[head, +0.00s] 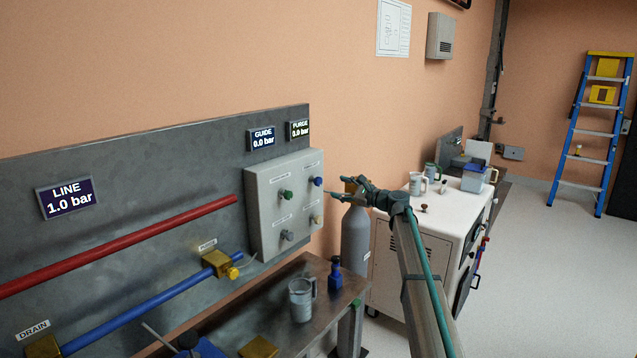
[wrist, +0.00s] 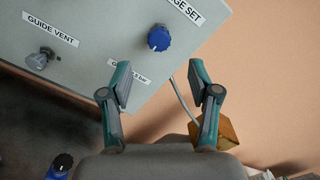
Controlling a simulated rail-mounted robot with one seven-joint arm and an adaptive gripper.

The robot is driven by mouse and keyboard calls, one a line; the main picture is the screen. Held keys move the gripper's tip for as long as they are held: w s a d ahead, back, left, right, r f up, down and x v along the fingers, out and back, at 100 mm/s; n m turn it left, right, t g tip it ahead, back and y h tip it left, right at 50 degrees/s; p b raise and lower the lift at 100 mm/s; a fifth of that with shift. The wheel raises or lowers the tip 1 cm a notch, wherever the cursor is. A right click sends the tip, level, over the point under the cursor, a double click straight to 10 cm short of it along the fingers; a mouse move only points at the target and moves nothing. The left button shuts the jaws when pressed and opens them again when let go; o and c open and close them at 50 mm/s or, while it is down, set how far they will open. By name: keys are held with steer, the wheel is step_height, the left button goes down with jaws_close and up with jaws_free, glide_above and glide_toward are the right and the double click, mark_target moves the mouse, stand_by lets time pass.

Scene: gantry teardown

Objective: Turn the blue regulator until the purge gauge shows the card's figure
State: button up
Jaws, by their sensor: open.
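The blue regulator (head: 318,181) is a round knob at the upper right of a pale grey valve panel (head: 262,215). In the wrist view the blue knob (wrist: 159,38) sits ahead of the jaws, under a cut-off label ending "GE SET". The purge gauge (head: 298,130) appears to read 0.9 bar in small figures. My gripper (head: 343,189) is to the right of the panel, and in the wrist view (wrist: 160,82) its jaws are open and empty, apart from the knob. A small white label (wrist: 128,74) ending in "bar" is partly hidden by the left finger; its figure is unclear.
A green knob (head: 286,195) and a grey knob (head: 287,235) share the panel. The guide gauge (head: 262,138) reads 0.0 bar, the line gauge (head: 67,198) 1.0 bar. A grey cylinder (head: 355,240) stands beside the panel. A jug (head: 301,299) and blue bottle (head: 335,274) stand below.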

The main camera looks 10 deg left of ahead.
mark_target(320, 182)
steer(key=p+x, duration=0.3)
steer(key=x, duration=0.7)
steer(key=shift+w+a, duration=0.1)
steer(key=shift+a, duration=0.1)
steer(key=shift+f, duration=0.1)
steer(key=c, duration=1.2)
